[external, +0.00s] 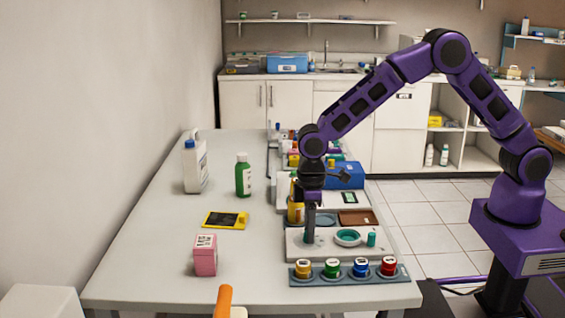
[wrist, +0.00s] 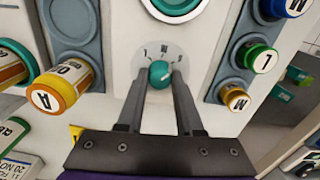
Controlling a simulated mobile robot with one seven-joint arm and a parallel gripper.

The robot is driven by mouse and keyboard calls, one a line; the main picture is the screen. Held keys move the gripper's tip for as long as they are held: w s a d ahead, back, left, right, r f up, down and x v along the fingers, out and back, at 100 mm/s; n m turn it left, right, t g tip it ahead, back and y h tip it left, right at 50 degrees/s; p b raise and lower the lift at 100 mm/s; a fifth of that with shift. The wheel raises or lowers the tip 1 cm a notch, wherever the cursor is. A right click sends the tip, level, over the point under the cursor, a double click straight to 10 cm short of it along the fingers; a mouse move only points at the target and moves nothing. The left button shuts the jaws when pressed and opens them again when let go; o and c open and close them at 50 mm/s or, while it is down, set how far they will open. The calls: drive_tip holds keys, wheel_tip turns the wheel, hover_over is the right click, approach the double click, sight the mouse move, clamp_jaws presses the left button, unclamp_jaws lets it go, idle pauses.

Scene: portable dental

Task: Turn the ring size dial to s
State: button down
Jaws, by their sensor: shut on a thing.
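The ring size dial shows in the wrist view as a teal knob (wrist: 159,74) on a white panel. A pale scale plate behind it carries marks; a W-like letter shows above the knob, and the other marks are too small to read surely. My gripper (wrist: 160,84) has its two dark fingers closed on either side of the knob, gripping it. In the external view my gripper (external: 309,240) points down at the left part of the white panel (external: 333,251) and hides the dial. Which mark the dial points to cannot be told.
A teal ring (external: 347,237) and a small teal cylinder (external: 371,239) stand right of my gripper. A rack (external: 345,278) of colored-lid jars lies in front. A yellow bottle (external: 296,212) stands close behind. The table's left side has free room around a pink box (external: 205,256).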

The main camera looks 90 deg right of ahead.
drive_tip(key=c, duration=0.6)
unclamp_jaws()
drive_tip(key=shift+o, duration=0.2)
wheel_tip(320, 180, up, 17)
drive_tip(key=p, duration=0.2)
drive_tip(key=shift+r, duration=0.2)
drive_tip(key=shift+r, duration=0.1)
